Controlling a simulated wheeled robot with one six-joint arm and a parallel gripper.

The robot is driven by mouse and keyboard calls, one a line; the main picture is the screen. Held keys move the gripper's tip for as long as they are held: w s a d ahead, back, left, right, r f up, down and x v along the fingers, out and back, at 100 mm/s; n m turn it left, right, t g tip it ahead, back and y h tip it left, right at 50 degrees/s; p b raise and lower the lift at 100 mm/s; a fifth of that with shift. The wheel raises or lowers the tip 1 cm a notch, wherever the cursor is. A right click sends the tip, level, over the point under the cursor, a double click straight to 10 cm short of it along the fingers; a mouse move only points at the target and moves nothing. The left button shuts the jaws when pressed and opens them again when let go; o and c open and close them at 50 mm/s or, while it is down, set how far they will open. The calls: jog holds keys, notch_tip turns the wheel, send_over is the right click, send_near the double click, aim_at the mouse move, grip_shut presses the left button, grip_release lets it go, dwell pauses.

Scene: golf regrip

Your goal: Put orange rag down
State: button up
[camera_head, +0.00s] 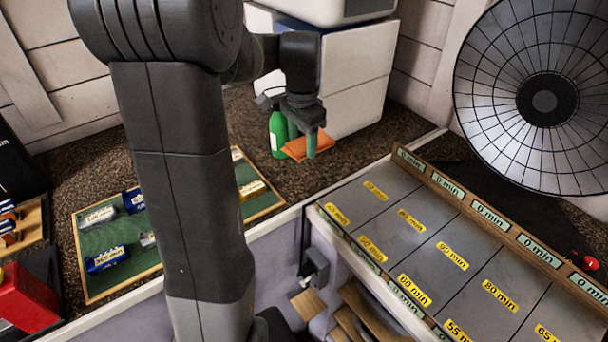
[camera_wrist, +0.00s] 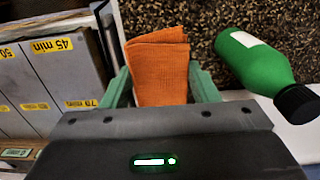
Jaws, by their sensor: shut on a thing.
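The orange rag (camera_head: 308,148) is folded and held between the green fingers of my gripper (camera_head: 302,135), just in front of a green bottle in the head view. In the wrist view the rag (camera_wrist: 158,66) fills the space between the two fingers of my gripper (camera_wrist: 160,88). Its far end extends past the fingertips, over the dark speckled counter. Whether the rag touches the counter is hard to tell.
The green bottle (camera_head: 278,134) stands close beside the rag; it also shows in the wrist view (camera_wrist: 255,60). A white box (camera_head: 350,85) stands behind. A green tray (camera_head: 115,225) with small packs lies left. A rack of minute-labelled compartments (camera_head: 405,215) is at right.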

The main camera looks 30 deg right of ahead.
aim_at(303, 180)
notch_tip(303, 180, down, 10)
jog(key=shift+r, duration=0.25)
jog(key=shift+f, duration=0.1)
jog(key=o, duration=1)
jog(key=shift+c, duration=0.2)
notch_tip(303, 180, up, 12)
jog(key=shift+r, duration=0.15)
